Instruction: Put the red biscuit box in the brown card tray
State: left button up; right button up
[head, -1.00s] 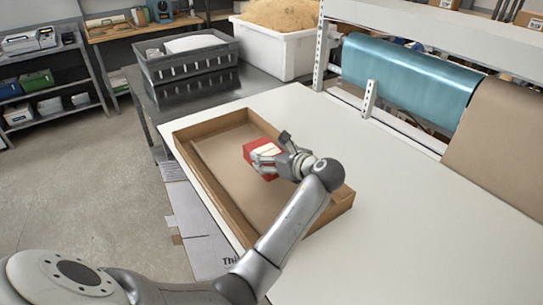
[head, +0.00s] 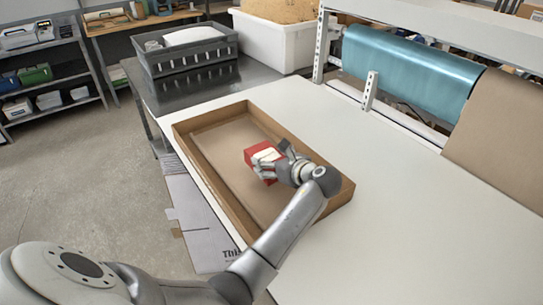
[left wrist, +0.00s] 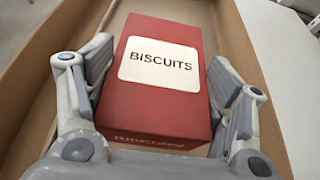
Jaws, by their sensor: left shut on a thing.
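The red biscuit box (head: 256,152) has a cream label reading "BISCUITS", which shows clearly in the left wrist view (left wrist: 152,95). My left gripper (head: 268,162) is shut on the box, with one finger on each side of it in the left wrist view (left wrist: 158,90). The brown card tray (head: 205,182) is a shallow open tray on the white table. The box is inside the tray's outline in the head view, over its floor. I cannot tell whether the box touches the floor. My gripper and arm hide part of the tray's near right end. My right gripper is not in view.
The white table (head: 420,220) is clear to the right of the tray. A grey crate (head: 190,62) stands on the dark metal table behind, beside a white bin (head: 270,45). A teal roll (head: 405,70) and a brown paper roll (head: 500,140) hang at the right.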

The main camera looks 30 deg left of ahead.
pick_arm(q)
jog(key=shift+f+b, duration=0.65)
jog(key=shift+f, duration=2)
jog(key=o, duration=1.2)
jog(key=shift+f, duration=0.1)
